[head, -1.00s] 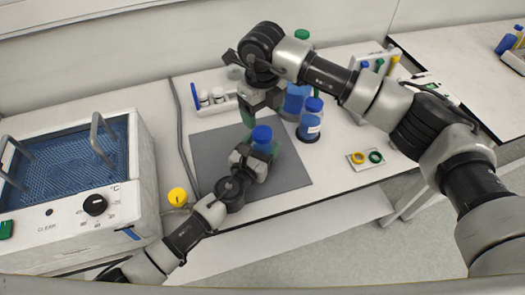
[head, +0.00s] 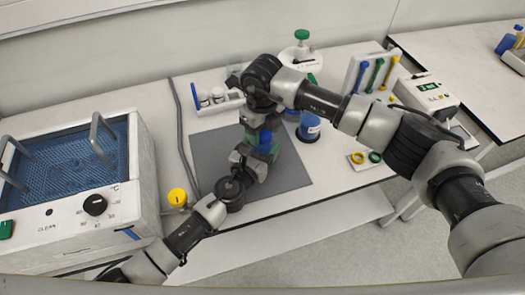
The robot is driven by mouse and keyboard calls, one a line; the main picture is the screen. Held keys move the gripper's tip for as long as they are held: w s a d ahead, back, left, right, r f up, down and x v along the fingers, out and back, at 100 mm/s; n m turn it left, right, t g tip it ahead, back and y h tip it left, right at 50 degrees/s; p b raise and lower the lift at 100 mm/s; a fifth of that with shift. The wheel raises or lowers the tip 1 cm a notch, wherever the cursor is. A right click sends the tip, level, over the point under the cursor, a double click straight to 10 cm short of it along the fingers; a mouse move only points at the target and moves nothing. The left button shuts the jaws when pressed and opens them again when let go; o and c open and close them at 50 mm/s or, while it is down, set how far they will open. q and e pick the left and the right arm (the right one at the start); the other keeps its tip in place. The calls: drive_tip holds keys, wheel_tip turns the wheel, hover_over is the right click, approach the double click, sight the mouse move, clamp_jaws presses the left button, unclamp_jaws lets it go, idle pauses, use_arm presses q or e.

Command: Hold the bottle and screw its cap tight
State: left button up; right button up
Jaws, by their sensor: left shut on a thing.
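The bottle stands over the grey mat (head: 212,160); its body is mostly hidden by my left gripper. Its blue cap (head: 265,141) shows between the two grippers. My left gripper (head: 256,158) is shut on the bottle, reaching in from the lower left. My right gripper (head: 262,122) points down from above, with its fingers at the cap's top. I cannot tell whether its fingers touch the cap or how far apart they are.
A blue-capped bottle (head: 309,128) stands right of the mat. Yellow and green rings (head: 366,157) lie further right. The heated bath (head: 75,190) is at the left, with a yellow-capped item (head: 177,197) beside it. A tool rack (head: 372,75) stands behind. The mat's front is clear.

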drive_tip(key=c, duration=0.4)
drive_tip(key=o, duration=1.1)
drive_tip(key=shift+r, duration=0.15)
wheel_tip(320, 180, up, 12)
drive_tip(key=shift+f, duration=0.1)
use_arm(q)
drive_tip(key=o, duration=1.8)
drive_tip(key=v, duration=1)
drive_tip(key=shift+s+a+b, duration=0.2)
drive_tip(key=shift+s+b, duration=0.1)
drive_tip(key=shift+s, duration=0.05)
use_arm(e)
drive_tip(key=shift+f, duration=0.3)
